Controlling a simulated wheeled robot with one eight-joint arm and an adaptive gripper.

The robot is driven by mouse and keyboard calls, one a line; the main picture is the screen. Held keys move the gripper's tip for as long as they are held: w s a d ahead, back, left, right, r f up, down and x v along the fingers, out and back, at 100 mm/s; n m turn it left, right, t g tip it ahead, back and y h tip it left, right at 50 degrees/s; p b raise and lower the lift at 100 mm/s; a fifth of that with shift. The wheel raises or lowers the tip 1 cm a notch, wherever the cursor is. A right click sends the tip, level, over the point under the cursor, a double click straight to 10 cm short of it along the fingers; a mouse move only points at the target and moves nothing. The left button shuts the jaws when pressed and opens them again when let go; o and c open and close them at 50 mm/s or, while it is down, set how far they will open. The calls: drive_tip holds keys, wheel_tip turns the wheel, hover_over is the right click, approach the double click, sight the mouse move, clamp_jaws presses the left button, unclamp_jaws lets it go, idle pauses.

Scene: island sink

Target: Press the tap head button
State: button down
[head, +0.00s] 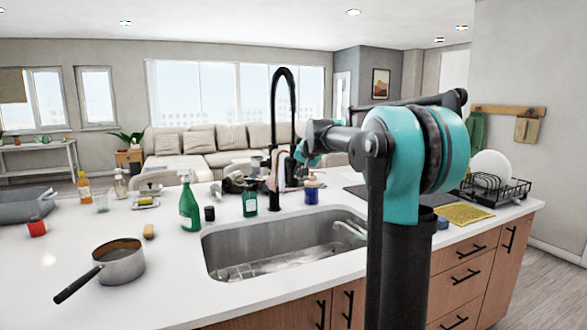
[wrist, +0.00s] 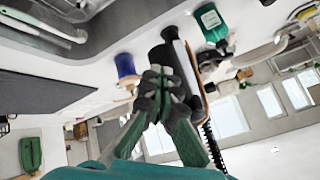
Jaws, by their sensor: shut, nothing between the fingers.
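The black gooseneck tap (head: 274,110) stands upright at the far side of the sink. In the wrist view its thick black body (wrist: 176,48) is close beyond my fingertips, with a long tan-edged part along one side and a coiled section further along. My gripper (head: 298,155) is beside the tap, to its right in the head view. In the wrist view my gripper (wrist: 160,72) is shut and empty, its fingertips overlapping the tap body. I cannot tell whether they touch it. I cannot make out the button; the fingers may hide it.
The steel sink (head: 285,245) lies below. A green bottle (head: 250,203) and blue bottle (head: 312,188) stand near the tap. A larger green spray bottle (head: 189,208) and a pan (head: 119,264) are left. A dish rack (head: 495,190) is right.

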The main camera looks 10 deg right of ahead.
drive_tip(key=shift+w+a, duration=0.1)
drive_tip(key=shift+w, duration=0.15)
drive_tip(key=shift+s, duration=0.15)
idle(0.3)
drive_tip(key=shift+s+d, duration=0.25)
drive_tip(key=shift+s, duration=0.3)
drive_tip(key=shift+s+d, duration=0.3)
drive_tip(key=shift+s, duration=0.65)
drive_tip(key=shift+s+d, duration=0.3)
drive_tip(key=shift+s, duration=0.65)
drive_tip(key=shift+s+d, duration=0.3)
drive_tip(key=shift+s, duration=0.65)
